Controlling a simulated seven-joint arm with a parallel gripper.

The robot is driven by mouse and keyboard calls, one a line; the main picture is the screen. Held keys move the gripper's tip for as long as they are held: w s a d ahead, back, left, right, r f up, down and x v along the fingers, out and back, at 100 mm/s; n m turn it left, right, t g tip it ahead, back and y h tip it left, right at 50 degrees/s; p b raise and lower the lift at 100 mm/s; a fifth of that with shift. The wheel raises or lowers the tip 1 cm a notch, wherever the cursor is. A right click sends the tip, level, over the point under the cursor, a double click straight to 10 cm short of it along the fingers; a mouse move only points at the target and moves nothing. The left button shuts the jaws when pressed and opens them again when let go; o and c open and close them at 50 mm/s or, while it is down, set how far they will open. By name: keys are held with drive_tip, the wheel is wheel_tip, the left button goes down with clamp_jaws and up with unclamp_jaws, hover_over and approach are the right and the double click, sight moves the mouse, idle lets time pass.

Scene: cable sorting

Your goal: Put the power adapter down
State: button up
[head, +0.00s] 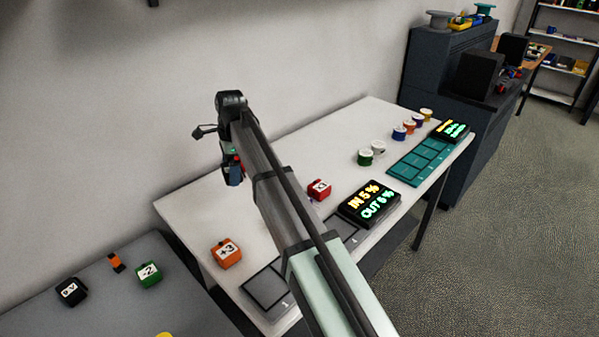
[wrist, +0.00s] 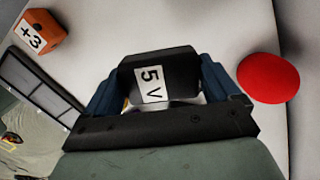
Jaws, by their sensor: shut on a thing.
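The power adapter (wrist: 165,75) is a black block with a white "5 V" label in the wrist view. My gripper (wrist: 163,88) is shut on it, with one blue finger on each side. In the head view my gripper (head: 235,175) is near the back of the white table (head: 205,215), largely covered by my arm. The adapter is not clear there, and I cannot tell whether it touches the table. A red disc (wrist: 268,78) lies to the right of my gripper in the wrist view.
An orange "+3" block (head: 226,253) and a red block (head: 319,190) stand on the white table. A display (head: 369,203) and teal tray (head: 418,162) are to the right. Grey table at lower left holds a black block (head: 72,291) and green "-2" block (head: 149,274).

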sight(235, 203)
drive_tip(key=shift+f, duration=5)
drive_tip(key=shift+f, duration=0.1)
drive_tip(key=o, duration=0.9)
drive_tip(key=shift+c, duration=0.2)
drive_tip(key=r, duration=0.4)
drive_tip(key=d+r, duration=0.1)
drive_tip(key=r, duration=0.7)
drive_tip(key=shift+w+d+r, duration=0.1)
drive_tip(key=shift+w+d, duration=0.05)
drive_tip(key=shift+w, duration=0.1)
